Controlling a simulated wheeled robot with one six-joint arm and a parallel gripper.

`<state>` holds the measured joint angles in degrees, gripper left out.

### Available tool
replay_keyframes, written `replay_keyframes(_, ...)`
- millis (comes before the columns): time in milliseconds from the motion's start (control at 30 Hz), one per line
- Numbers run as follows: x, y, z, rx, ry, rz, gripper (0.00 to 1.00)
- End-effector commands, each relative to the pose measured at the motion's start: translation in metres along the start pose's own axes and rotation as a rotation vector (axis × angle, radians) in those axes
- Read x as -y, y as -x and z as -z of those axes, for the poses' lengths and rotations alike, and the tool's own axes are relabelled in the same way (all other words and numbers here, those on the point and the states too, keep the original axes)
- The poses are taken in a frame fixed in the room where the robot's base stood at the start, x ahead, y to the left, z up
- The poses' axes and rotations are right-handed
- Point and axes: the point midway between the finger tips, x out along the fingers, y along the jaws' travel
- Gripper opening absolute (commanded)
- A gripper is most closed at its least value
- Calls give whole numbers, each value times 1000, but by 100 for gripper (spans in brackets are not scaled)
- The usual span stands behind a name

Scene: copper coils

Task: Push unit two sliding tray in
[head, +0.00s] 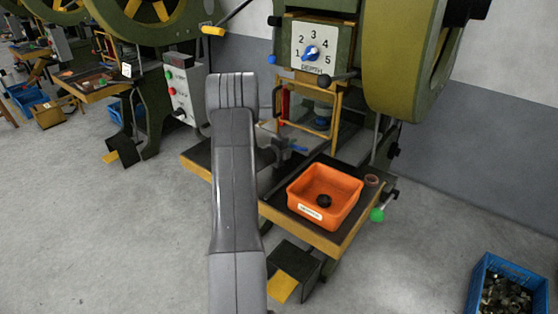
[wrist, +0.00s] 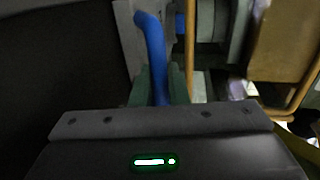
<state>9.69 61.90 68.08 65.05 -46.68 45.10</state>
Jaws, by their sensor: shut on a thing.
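In the head view, my gripper (head: 282,148) is at the front of the green press, above the dark worktable. It is shut on a blue handle (head: 299,148) that sticks out to its right. In the wrist view, the blue handle (wrist: 155,55) is a bent bar that runs up from between the green fingertips (wrist: 158,86) and curves left at its top. A pale metal plate (wrist: 129,40) stands just beside it. The sliding tray itself cannot be made out clearly; my arm and gripper hide part of the press opening.
An orange bin (head: 340,210) holding a dark round piece stands on the worktable, right of my gripper. A yellow guard frame (head: 337,105) stands behind my gripper. A green ball knob (head: 377,215) juts out at right. A blue crate (head: 478,290) is on the floor.

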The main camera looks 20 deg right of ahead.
Motion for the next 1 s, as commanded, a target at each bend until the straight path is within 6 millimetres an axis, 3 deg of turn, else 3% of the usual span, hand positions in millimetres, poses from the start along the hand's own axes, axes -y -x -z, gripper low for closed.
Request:
replay_keyframes(100, 3, -22, 1, -2, -2, -1, 0)
replay_keyframes(200, 5, -30, 0, 0, 0, -2, 0)
replay_keyframes(533, 8, -33, 0, 2, 1, 1, 0)
replay_keyframes(567, 9, -33, 0, 2, 1, 1, 16)
replay_keyframes(633, 8, -33, 0, 2, 1, 1, 30)
replay_keyframes(1000, 7, -28, 0, 2, 1, -1, 32)
